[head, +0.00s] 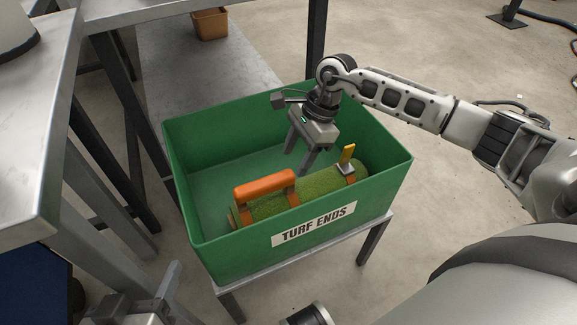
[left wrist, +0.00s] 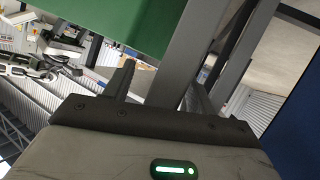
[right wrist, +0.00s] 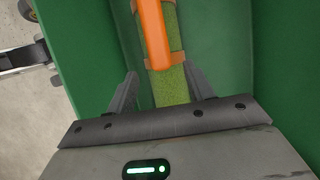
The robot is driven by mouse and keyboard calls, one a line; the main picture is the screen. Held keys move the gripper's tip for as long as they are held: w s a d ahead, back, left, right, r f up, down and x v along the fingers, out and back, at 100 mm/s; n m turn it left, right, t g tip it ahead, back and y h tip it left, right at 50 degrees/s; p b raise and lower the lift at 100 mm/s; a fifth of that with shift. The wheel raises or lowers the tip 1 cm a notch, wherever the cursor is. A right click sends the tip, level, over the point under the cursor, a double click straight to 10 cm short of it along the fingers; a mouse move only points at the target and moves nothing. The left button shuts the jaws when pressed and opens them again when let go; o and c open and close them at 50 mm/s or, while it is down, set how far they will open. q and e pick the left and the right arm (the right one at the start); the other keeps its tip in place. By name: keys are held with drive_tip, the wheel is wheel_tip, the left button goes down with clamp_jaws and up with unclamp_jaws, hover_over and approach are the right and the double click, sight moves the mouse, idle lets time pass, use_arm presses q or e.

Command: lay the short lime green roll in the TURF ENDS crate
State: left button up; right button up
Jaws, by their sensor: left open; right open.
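The short lime green roll (head: 318,184) lies lengthwise inside the green TURF ENDS crate (head: 230,262), along its labelled front wall. That wall hides its lower side. The roll has an orange handle, orange straps and a yellow buckle lever. My right gripper (head: 299,162) is open and empty inside the crate, above and behind the roll. In the right wrist view the roll (right wrist: 172,88) shows between the open fingers, beyond their tips. My left gripper (left wrist: 160,85) is open and empty, low outside the crate at left; only part of it shows in the head view.
The crate stands on a low metal-legged stand (head: 345,240). A steel table (head: 30,130) is at the left, its dark legs close to the crate. A shelf (head: 190,75) behind holds a small orange-brown box (head: 210,24). Bare crate floor shows behind the roll.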

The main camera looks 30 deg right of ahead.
use_arm(q)
drive_tip(key=shift+w+a+f+p, duration=0.15)
drive_tip(key=shift+a+f+p, duration=0.15)
drive_tip(key=shift+f, duration=0.15)
use_arm(e)
drive_tip(key=v, duration=0.4)
drive_tip(key=shift+r, duration=0.15)
use_arm(q)
drive_tip(key=shift+d+r, duration=0.1)
